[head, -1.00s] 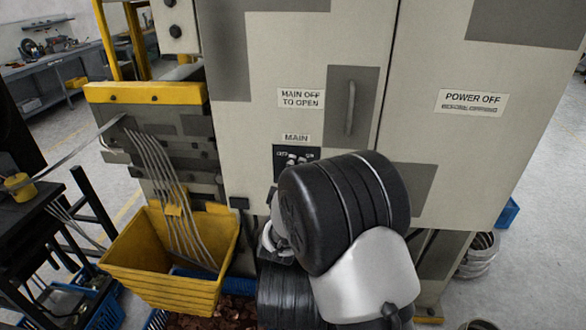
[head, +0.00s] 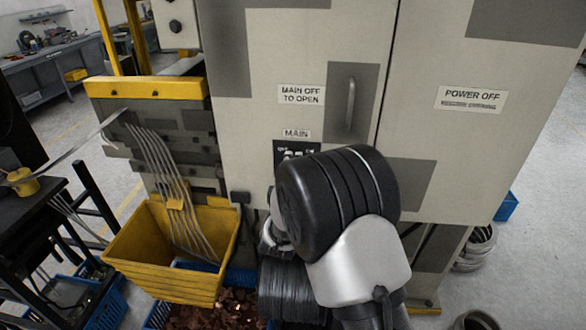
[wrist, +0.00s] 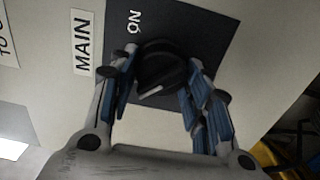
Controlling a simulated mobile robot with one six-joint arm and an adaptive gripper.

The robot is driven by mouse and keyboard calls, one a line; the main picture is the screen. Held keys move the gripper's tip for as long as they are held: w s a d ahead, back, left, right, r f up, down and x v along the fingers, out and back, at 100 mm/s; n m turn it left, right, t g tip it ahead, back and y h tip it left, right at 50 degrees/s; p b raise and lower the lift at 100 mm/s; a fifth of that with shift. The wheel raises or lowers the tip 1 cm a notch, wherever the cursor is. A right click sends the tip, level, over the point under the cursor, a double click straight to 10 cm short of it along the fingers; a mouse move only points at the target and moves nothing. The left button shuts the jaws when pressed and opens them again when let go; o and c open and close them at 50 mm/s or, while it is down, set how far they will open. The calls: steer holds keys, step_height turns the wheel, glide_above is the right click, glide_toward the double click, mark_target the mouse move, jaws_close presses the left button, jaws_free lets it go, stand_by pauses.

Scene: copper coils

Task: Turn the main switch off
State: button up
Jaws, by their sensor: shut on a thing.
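The main switch is a black rotary knob (wrist: 162,68) on a dark plate (wrist: 120,28) beside a MAIN label (wrist: 83,43). My gripper (wrist: 161,64) is shut on the knob, with one blue-padded finger on each side. A pale line shows on the knob's lower side in the wrist view. ON is printed at the plate's upper part there; no OFF mark is readable. In the head view the dark plate (head: 283,147) sits under the MAIN label (head: 296,133) on the cabinet front. My wrist hides the knob and most of the gripper there.
The grey cabinet (head: 250,120) has a door handle (head: 350,102) above my wrist. A yellow bin (head: 165,272) with metal strips stands left. Blue crates with copper scrap (head: 215,308) are below. Open floor (head: 545,250) lies at the right.

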steer(key=o, duration=1)
steer(key=shift+o, duration=0.2)
steer(key=s, duration=1.2)
steer(key=shift+a, duration=0.25)
